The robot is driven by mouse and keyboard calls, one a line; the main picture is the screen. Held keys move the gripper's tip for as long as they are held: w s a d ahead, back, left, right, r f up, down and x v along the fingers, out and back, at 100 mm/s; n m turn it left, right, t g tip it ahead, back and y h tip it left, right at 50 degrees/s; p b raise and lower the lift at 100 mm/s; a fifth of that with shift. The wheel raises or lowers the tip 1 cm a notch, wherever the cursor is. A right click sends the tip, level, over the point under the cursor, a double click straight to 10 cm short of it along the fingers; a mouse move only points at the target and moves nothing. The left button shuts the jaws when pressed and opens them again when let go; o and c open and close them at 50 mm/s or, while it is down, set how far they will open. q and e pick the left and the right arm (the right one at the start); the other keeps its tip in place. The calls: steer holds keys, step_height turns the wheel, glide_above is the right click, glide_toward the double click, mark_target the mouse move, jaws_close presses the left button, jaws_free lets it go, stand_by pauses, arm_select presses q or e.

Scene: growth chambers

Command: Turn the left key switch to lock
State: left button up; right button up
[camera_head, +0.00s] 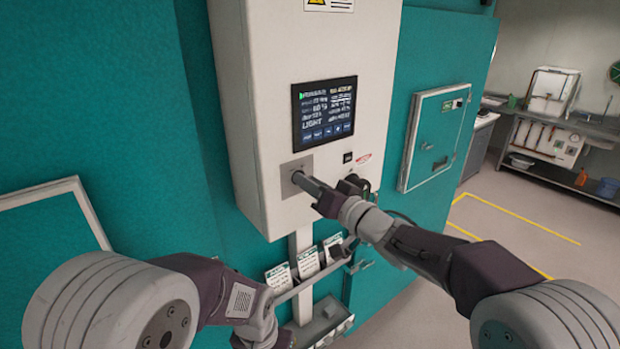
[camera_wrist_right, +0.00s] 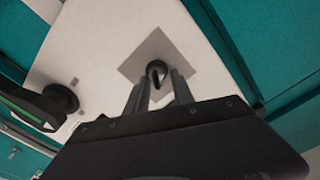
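The left key switch (camera_wrist_right: 156,69) is a dark round key cylinder on a square grey plate (camera_wrist_right: 163,48) on the white control box. In the head view the grey plate (camera_head: 284,188) is below the screen, with the key itself mostly hidden by my gripper. My right gripper (camera_head: 303,179) points at the switch. In the right wrist view its two fingers (camera_wrist_right: 160,82) stand on either side of the key with a gap between them; contact is not visible. My left gripper (camera_head: 266,338) hangs low at the bottom edge, its fingers not clearly seen.
The white control box (camera_head: 247,100) carries a lit screen (camera_head: 324,110) and a small black switch (camera_head: 348,157). A black round fitting (camera_head: 353,186) sits right of the plate, close to my right gripper. Label cards (camera_head: 308,262) stand in a rack below.

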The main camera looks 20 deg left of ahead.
steer(key=shift+a+f, duration=0.15)
steer(key=shift+a, duration=0.15)
steer(key=shift+w+a+f, duration=0.1)
steer(key=shift+w+a, duration=0.2)
steer(key=shift+w+a+f, duration=0.1)
steer(key=shift+w, duration=0.2)
steer(key=c, duration=0.4)
jaws_close()
arm_select(q)
steer(key=shift+w+a+f, duration=0.2)
steer(key=shift+w+a, duration=0.25)
steer(key=shift+a, duration=0.05)
